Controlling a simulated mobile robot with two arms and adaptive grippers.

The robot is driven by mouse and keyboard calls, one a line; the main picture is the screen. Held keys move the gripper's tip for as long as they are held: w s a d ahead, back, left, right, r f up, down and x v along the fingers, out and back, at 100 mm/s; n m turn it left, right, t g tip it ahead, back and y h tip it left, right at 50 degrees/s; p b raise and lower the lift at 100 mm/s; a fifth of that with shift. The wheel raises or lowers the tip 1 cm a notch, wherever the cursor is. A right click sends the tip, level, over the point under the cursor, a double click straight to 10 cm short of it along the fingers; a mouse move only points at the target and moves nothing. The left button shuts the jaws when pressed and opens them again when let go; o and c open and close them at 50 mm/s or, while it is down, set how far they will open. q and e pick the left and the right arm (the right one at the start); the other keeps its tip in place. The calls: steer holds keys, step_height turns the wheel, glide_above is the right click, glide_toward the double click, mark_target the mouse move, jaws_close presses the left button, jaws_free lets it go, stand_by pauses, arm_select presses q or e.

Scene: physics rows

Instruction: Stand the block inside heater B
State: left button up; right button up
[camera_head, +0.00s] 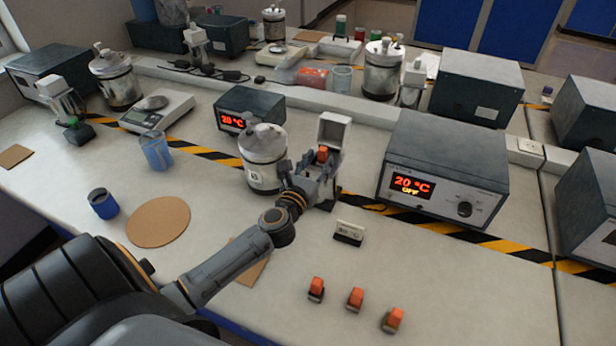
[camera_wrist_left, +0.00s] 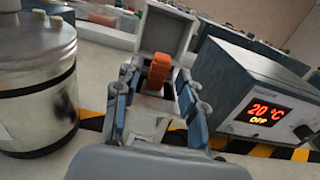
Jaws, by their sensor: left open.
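A white box with its lid raised (camera_head: 333,130) stands at mid-bench beside a lidded metal pot (camera_head: 262,150). I cannot read a letter on the box that marks it as heater B. An orange-topped block (camera_head: 322,155) shows at the box's opening. In the left wrist view the block (camera_wrist_left: 159,72) looks upright in the opening, its lower part hidden. My left gripper (camera_head: 318,172) is open at the box. Its fingers (camera_wrist_left: 158,95) are spread on either side of the block, with a gap visible on both sides. My right gripper is not in view.
A control unit reading 20 °C OFF (camera_head: 445,170) stands to the right, a smaller one (camera_head: 248,110) to the left. Three orange-topped blocks (camera_head: 355,299) and a small label stand (camera_head: 349,232) are on the front bench.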

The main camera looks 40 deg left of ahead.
arm_select(q)
steer(key=b+v, duration=0.1)
steer(key=v, duration=0.7)
steer(key=shift+s, duration=0.3)
steer(key=shift+d, duration=0.1)
steer(key=shift+c, duration=0.2)
